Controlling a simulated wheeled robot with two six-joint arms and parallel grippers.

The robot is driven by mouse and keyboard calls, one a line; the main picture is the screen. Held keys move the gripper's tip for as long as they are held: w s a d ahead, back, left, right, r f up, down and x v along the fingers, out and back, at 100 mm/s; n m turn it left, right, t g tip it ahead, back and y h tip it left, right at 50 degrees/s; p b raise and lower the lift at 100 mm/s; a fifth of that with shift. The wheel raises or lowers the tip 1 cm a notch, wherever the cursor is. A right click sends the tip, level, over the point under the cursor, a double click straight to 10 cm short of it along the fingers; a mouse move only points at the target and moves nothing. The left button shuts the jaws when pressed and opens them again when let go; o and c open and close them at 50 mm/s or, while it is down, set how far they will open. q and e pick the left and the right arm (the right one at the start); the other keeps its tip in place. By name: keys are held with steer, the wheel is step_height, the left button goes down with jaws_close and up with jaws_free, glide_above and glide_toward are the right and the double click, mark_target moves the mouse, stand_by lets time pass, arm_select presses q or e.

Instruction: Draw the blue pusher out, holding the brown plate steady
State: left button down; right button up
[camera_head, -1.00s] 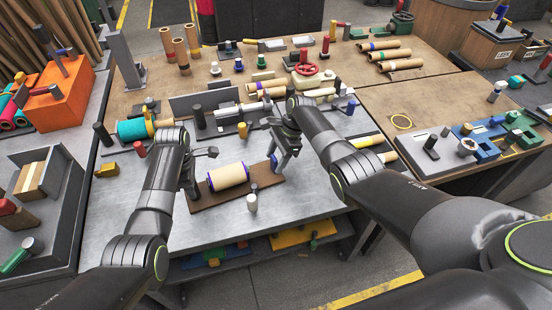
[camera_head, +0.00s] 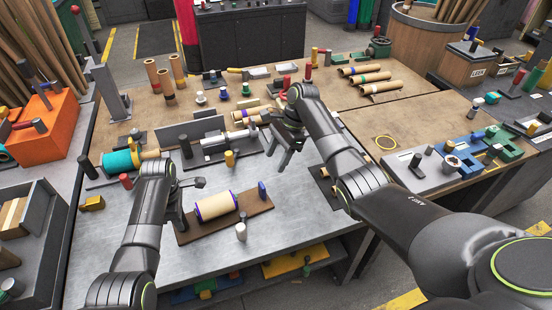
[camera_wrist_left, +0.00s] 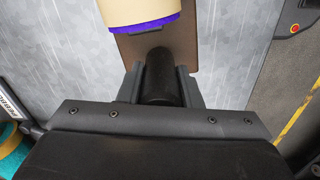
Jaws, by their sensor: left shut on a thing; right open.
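The brown plate (camera_head: 220,226) lies on the grey bench top and carries a cream roll with purple-blue ends (camera_head: 215,205). The blue pusher (camera_head: 262,189) stands upright at the plate's right end. My left gripper (camera_head: 184,218) is at the plate's left end. In the left wrist view it is shut on a dark round post (camera_wrist_left: 160,75) on the plate (camera_wrist_left: 180,50), just short of the roll (camera_wrist_left: 140,12). My right gripper (camera_head: 278,155) is open and empty, above and behind the pusher, apart from it.
A pale cylinder (camera_head: 241,231) stands close in front of the plate, beside a dark peg. A teal roll (camera_head: 120,163) lies back left.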

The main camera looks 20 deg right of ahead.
arm_select(q)
steer(key=shift+a, duration=0.1)
jaws_free()
stand_by(0.5)
steer(key=shift+r, duration=0.1)
stand_by(0.3)
steer(key=shift+r+p, duration=1.4)
steer(key=shift+p, duration=0.55)
